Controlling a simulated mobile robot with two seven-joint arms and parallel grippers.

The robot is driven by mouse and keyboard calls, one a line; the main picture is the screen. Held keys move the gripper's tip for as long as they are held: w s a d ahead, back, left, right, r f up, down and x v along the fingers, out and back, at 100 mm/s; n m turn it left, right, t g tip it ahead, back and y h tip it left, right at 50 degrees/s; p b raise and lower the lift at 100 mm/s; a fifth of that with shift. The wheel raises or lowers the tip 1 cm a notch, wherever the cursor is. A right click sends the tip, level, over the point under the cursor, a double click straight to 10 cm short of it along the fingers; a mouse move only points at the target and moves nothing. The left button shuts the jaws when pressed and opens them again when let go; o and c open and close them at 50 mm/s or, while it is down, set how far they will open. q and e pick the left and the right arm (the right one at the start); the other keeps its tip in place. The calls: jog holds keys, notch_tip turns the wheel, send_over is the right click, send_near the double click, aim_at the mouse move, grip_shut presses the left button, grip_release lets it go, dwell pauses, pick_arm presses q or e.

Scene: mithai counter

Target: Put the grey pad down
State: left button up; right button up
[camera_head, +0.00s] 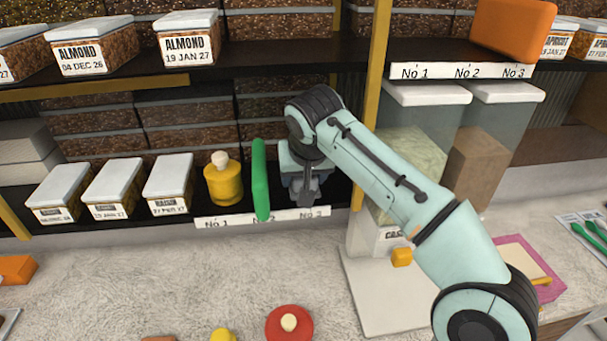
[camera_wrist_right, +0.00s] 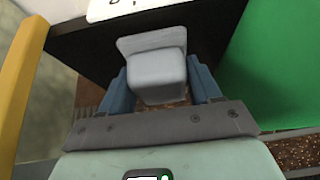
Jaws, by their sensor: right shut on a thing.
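My right gripper (camera_head: 304,183) reaches into the lower shelf, above the No 3 mark of its label strip (camera_head: 262,218). In the right wrist view its blue fingers are shut on the grey pad (camera_wrist_right: 158,75), a pale grey block with a wider flat end. In the head view the gripper and arm mostly hide the pad. I cannot tell whether the pad touches the shelf board. My left gripper is not in view.
A green upright board (camera_head: 260,180) stands close to the left of my right gripper, with a yellow bottle (camera_head: 223,184) beyond it. A yellow post (camera_head: 372,90) is close on the right. Raisin tubs (camera_head: 168,185) line the shelf's left. The counter below holds small items.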

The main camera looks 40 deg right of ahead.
jog(key=shift+f, duration=0.15)
jog(key=o, duration=1.1)
jog(key=shift+o, duration=0.2)
jog(key=shift+r, duration=0.2)
jog(key=v, duration=1.2)
